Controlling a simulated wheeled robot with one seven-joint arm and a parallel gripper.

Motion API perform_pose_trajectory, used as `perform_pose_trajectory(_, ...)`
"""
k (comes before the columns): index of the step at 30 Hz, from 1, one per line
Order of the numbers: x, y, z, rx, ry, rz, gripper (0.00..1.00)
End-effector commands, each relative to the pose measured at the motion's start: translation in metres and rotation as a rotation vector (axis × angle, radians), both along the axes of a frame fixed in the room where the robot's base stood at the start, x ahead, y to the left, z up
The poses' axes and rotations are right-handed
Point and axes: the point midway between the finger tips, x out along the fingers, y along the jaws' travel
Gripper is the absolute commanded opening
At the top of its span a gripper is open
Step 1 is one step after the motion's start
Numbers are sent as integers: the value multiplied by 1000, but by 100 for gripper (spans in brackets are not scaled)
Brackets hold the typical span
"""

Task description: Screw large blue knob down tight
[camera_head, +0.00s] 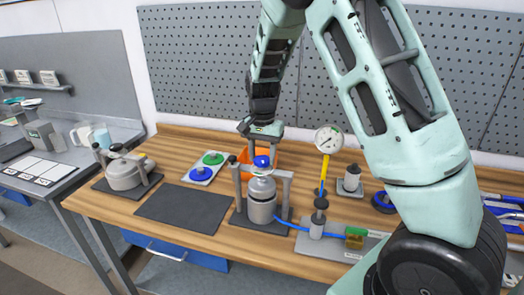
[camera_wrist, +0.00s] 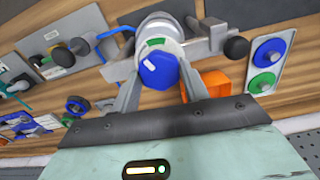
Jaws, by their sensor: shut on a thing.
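The large blue knob (camera_head: 262,161) sits on top of a grey metal drum (camera_head: 261,205) on the wooden bench. In the wrist view the blue knob (camera_wrist: 158,70) faces the camera, with a green mark just beyond it. My gripper (camera_wrist: 156,80) comes down from above, with one finger on each side of the knob, and is shut on it. In the head view my gripper (camera_head: 263,148) hides part of the drum's top. The drum stands upright between the posts of a grey frame (camera_head: 286,190). The thread under the knob is hidden.
A plate (camera_head: 198,177) with green and blue discs lies left of the drum. An orange bin (camera_head: 241,158) is close behind. A gauge (camera_head: 328,139) on a yellow stem and a blue hose stand to the right. A dark mat (camera_head: 180,212) lies bare at front left.

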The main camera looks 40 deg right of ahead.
Motion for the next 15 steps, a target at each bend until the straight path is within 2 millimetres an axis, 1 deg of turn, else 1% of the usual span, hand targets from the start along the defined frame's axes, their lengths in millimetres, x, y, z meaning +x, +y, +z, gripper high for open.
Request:
perform_pose_trajectory(1,2,-1,7,-1,-9,-44,22)
perform_pose_trajectory(9,2,-1,7,-2,-10,-265,22)
perform_pose_trajectory(15,2,-1,6,-1,-11,-381,22)
